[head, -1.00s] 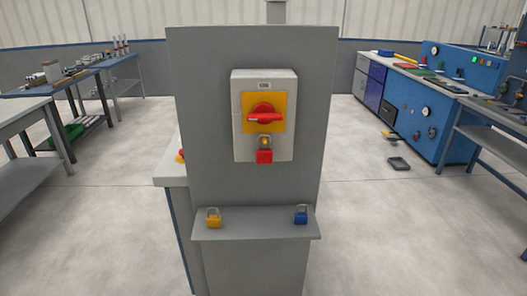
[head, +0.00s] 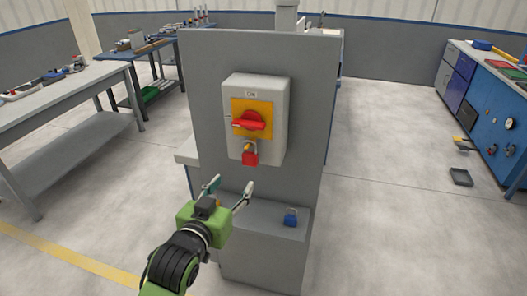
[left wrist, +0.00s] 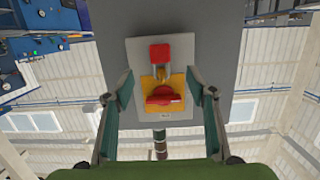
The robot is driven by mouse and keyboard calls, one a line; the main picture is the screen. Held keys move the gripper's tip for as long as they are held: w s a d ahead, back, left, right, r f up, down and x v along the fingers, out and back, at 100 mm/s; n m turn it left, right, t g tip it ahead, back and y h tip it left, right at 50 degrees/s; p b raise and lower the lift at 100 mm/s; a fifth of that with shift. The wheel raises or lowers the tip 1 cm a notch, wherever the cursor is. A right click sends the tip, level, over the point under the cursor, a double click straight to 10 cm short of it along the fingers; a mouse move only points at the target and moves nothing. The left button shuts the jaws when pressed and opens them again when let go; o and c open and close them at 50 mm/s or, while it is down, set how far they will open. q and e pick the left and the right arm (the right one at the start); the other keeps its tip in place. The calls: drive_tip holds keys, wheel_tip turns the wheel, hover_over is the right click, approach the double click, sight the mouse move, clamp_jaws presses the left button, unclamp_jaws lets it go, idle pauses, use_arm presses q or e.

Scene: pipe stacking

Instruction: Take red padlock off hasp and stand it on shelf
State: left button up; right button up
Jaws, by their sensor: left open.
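The red padlock (head: 250,158) hangs from the hasp (head: 248,146) below the red rotary handle (head: 249,121) on the grey switch box. My left gripper (head: 231,184) is open and empty, below and in front of the padlock, apart from it. In the left wrist view, which looks upside down, the red padlock (left wrist: 160,53) appears beyond the open fingers, with its shackle on the hasp. The shelf (head: 262,226) juts from the grey panel below; its left part is hidden behind my left gripper. My right gripper is not in view.
A workbench (head: 75,90) stands to the left and a blue test cabinet (head: 495,120) to the right. The floor right of the panel is mostly clear.

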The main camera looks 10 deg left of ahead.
use_arm(q)
wheel_tip(320, 180, up, 2)
drive_tip(key=p, duration=0.2)
approach(249, 157)
drive_tip(key=w, duration=0.4)
drive_tip(key=shift+w+a+f, duration=0.15)
drive_tip(key=shift+w+f, duration=0.15)
drive_tip(key=shift+f, duration=0.1)
drive_tip(key=shift+w, duration=0.3)
drive_tip(key=w, duration=0.1)
drive_tip(key=w+p, duration=0.1)
drive_tip(key=w, duration=0.1)
drive_tip(key=shift+w+d+f+p, duration=0.1)
drive_tip(key=shift+d+f+p, duration=0.2)
drive_tip(key=shift+f+p, duration=0.1)
drive_tip(key=shift+w+f, duration=0.2)
drive_tip(key=shift+w, duration=0.35)
drive_tip(key=shift+t, duration=0.3)
drive_tip(key=c, duration=1.2)
